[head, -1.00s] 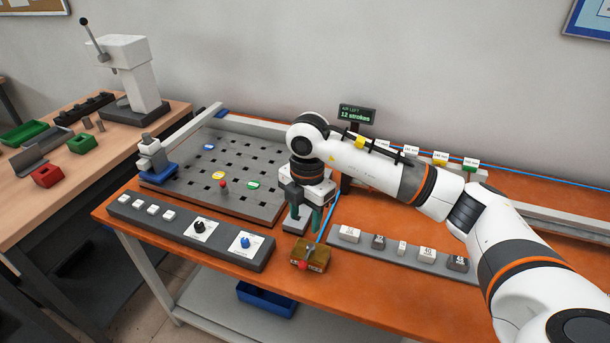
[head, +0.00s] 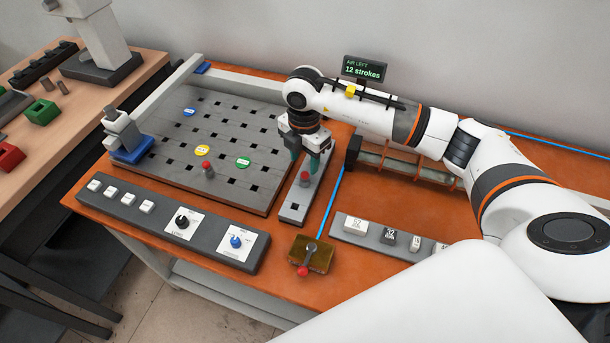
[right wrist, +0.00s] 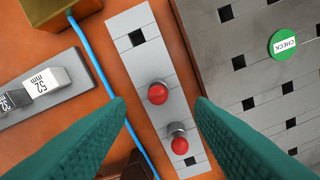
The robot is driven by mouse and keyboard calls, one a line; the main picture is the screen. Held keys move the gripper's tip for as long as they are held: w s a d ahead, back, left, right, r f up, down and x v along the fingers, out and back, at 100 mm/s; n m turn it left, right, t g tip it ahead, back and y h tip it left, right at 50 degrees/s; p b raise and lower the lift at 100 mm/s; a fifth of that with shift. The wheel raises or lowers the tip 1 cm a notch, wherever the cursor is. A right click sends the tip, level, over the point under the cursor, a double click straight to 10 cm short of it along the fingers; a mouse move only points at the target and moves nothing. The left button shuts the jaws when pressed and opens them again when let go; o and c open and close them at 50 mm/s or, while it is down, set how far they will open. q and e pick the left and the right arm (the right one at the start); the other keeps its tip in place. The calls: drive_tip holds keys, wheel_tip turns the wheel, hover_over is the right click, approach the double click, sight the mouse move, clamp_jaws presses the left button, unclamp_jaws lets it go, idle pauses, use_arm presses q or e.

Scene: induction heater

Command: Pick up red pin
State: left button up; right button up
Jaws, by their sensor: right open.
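A grey metal strip (head: 293,211) with square holes lies beside the perforated plate. One red-topped pin (head: 305,179) stands in it in the head view. The right wrist view shows two red-topped pins on the strip, a nearer-centre one (right wrist: 157,92) and a lower one (right wrist: 179,143). Another red-topped pin (head: 208,170) stands on the perforated plate (head: 165,172). My right gripper (head: 304,160) is open, fingers pointing down over the far part of the strip. In the right wrist view its green fingers (right wrist: 160,104) frame the strip with nothing held. My left gripper is not in view.
A brass block (head: 312,258) with a red-knobbed lever stands at the front edge, a blue hose running from it. Numbered blocks (head: 390,237) sit on a rail to the right. A switch panel (head: 155,218) lies front left. A display (head: 365,69) reads 12 strokes.

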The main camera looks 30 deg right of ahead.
sight(306, 172)
drive_tip(key=shift+f, duration=0.65)
wheel_tip(306, 172, down, 4)
drive_tip(key=shift+s+r+p, duration=0.15)
drive_tip(key=shift+r+p, duration=0.05)
drive_tip(key=shift+p, duration=0.75)
drive_tip(key=shift+d+f, duration=0.1)
drive_tip(key=shift+f, duration=0.4)
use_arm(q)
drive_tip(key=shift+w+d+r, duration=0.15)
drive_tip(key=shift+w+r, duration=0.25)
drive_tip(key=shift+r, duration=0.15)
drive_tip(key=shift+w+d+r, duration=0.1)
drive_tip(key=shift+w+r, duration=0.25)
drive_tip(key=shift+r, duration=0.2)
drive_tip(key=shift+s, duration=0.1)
use_arm(e)
clamp_jaws()
